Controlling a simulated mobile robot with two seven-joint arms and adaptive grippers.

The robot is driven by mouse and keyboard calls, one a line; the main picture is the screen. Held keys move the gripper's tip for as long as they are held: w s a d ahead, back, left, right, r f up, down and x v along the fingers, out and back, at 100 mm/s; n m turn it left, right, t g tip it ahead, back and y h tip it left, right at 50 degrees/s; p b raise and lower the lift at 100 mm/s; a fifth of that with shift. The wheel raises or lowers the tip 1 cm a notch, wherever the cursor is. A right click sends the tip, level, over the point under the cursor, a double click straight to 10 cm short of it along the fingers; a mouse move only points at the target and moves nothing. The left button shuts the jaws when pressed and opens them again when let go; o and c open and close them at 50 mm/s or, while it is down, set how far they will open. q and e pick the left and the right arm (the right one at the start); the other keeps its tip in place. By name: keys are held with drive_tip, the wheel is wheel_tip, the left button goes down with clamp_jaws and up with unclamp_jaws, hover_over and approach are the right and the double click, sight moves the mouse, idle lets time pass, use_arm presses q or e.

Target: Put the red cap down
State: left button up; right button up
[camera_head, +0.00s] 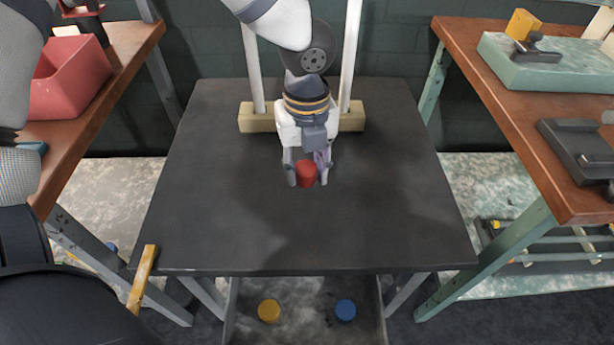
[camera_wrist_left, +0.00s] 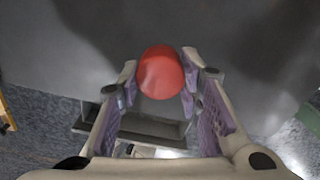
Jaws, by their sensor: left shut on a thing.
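The red cap (camera_head: 306,174) is between the two fingers of my left gripper (camera_head: 307,180), over the middle of the dark table (camera_head: 240,235). In the left wrist view the red cap (camera_wrist_left: 160,73) sits at the fingertips of my left gripper (camera_wrist_left: 161,80), with a finger on each side. The gripper is shut on the cap. I cannot tell whether the cap's underside touches the table top. My right gripper is not in view.
A wooden block (camera_head: 258,118) with two upright white tubes stands at the table's back, behind my left gripper. A yellow cap (camera_head: 269,311) and a blue cap (camera_head: 345,310) lie in a tray below the front edge. The table's front half is clear.

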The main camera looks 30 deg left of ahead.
sight(303, 190)
use_arm(q)
drive_tip(key=f, duration=0.1)
drive_tip(key=w+a+f, duration=0.1)
drive_tip(key=w+f, duration=0.1)
drive_tip(key=shift+a+f, duration=0.35)
drive_tip(key=shift+a, duration=0.05)
drive_tip(key=shift+w+a+f+b, duration=0.15)
drive_tip(key=shift+f+b, duration=0.1)
drive_tip(key=shift+f, duration=0.65)
drive_tip(key=shift+w+a+f+b, duration=0.1)
drive_tip(key=shift+w+f+b, duration=0.1)
drive_tip(key=shift+f, duration=0.65)
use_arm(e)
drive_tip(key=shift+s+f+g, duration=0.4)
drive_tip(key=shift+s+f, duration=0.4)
use_arm(q)
drive_tip(key=shift+s, duration=0.1)
drive_tip(key=shift+f, duration=0.2)
drive_tip(key=o, duration=0.8)
wheel_tip(303, 190, up, 12)
drive_tip(key=p, duration=0.1)
drive_tip(key=shift+r, duration=0.25)
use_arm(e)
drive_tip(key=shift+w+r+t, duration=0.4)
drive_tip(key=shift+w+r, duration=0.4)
